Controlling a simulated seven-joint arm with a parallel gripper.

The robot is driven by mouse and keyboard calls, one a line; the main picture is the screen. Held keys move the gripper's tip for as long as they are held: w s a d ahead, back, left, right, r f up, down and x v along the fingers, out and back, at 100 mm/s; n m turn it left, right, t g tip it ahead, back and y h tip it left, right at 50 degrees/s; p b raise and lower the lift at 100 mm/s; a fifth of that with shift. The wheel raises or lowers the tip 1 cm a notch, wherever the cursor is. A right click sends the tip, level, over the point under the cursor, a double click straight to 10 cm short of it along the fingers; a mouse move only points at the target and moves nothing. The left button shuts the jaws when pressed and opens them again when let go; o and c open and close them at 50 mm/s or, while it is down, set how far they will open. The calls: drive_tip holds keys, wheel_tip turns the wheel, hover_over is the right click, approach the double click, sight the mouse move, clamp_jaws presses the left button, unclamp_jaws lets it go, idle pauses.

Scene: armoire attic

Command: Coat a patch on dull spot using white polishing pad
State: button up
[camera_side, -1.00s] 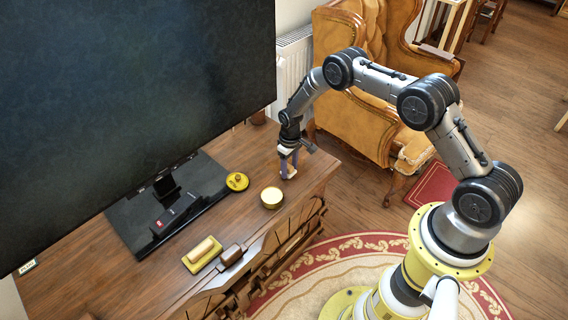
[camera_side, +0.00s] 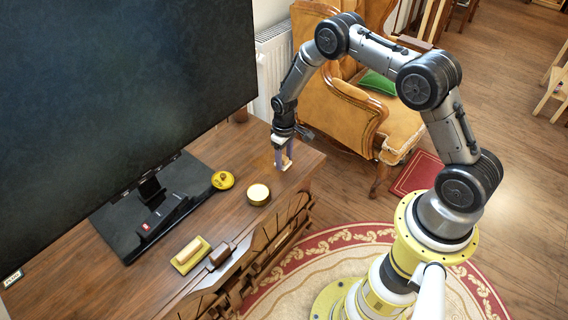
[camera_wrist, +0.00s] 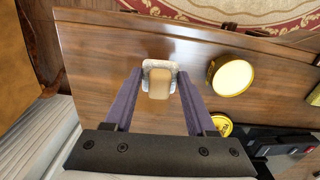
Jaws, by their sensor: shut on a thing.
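My gripper (camera_wrist: 160,73) is shut on the white polishing pad (camera_wrist: 160,64), a pale rounded slab with a tan handle (camera_wrist: 159,86) between the two purple fingers. In the side view my gripper (camera_side: 283,166) is low over the far right end of the brown wooden top (camera_side: 150,268). I cannot tell whether the pad touches the wood. An open round tin (camera_side: 258,194) of pale cream stands near the gripper, and in the wrist view the tin (camera_wrist: 232,76) is to the right of the pad. I cannot make out the dull spot for certain.
A yellow lid (camera_side: 223,180) lies behind the tin, beside the large screen's black base (camera_side: 118,230). A yellow pad with a wooden handle (camera_side: 190,256) and a dark brown block (camera_side: 221,254) lie at the front. An armchair (camera_side: 340,115) stands beyond the furniture's right end.

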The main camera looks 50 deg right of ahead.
drive_tip(key=shift+r, duration=1.35)
drive_tip(key=shift+w, duration=0.1)
drive_tip(key=shift+f+m, duration=0.1)
drive_tip(key=shift+m, duration=0.4)
drive_tip(key=s+a+r, duration=0.3)
drive_tip(key=s+a, duration=0.4)
drive_tip(key=a, duration=0.3)
drive_tip(key=s+a+r, duration=0.2)
drive_tip(key=s+a, duration=0.4)
drive_tip(key=a, duration=0.4)
hover_over(230, 227)
drive_tip(key=f, duration=0.9)
drive_tip(key=shift+s+f, duration=0.1)
drive_tip(key=shift+s, duration=0.1)
drive_tip(key=shift+w+f, duration=0.15)
drive_tip(key=shift+f, duration=1.55)
drive_tip(key=shift+f, duration=0.1)
